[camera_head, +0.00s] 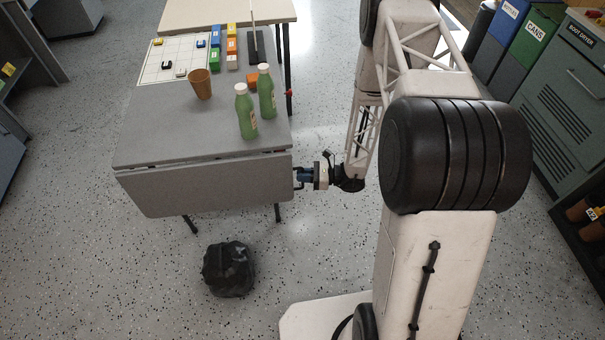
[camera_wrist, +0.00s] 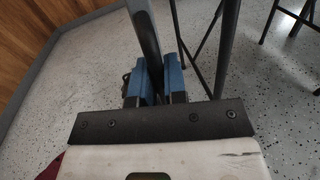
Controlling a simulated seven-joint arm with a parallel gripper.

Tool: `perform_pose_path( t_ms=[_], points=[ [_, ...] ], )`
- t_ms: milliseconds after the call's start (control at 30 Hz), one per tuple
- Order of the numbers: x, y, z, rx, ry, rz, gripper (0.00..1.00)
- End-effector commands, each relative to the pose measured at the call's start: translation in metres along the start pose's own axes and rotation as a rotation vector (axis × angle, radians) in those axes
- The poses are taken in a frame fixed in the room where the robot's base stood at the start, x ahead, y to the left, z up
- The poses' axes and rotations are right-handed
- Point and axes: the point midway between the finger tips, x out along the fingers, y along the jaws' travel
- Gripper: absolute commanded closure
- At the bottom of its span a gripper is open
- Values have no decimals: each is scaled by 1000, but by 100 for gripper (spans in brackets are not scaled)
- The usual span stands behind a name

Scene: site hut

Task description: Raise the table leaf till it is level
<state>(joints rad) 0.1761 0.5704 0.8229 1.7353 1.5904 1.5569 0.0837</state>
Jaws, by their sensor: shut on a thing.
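The grey table leaf (camera_head: 205,188) is hinged along the near edge of the grey table top (camera_head: 185,130). It slopes down from that hinge toward me, below the level of the top. My gripper (camera_head: 299,176) is at the leaf's right edge, reaching in from the right. In the wrist view my blue fingers (camera_wrist: 157,76) are shut on the leaf's edge (camera_wrist: 144,35), which shows as a thin dark strip between them. The underside of the leaf is hidden in the head view.
Two green bottles (camera_head: 245,112) (camera_head: 266,92), a brown cup (camera_head: 201,84), coloured blocks (camera_head: 231,47) and a white gridded board (camera_head: 168,62) stand on the table top. A black bag (camera_head: 228,269) lies on the floor in front of the leaf. The surrounding floor is mostly clear.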

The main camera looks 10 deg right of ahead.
Motion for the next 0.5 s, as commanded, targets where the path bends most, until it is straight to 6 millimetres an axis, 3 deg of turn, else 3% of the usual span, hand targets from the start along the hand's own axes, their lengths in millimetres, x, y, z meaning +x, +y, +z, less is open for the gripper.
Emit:
perform_pose_path(
  t_ms=[500],
  points=[
    [-10, 48, 15, 383, 76, -1, 100]
  ],
)
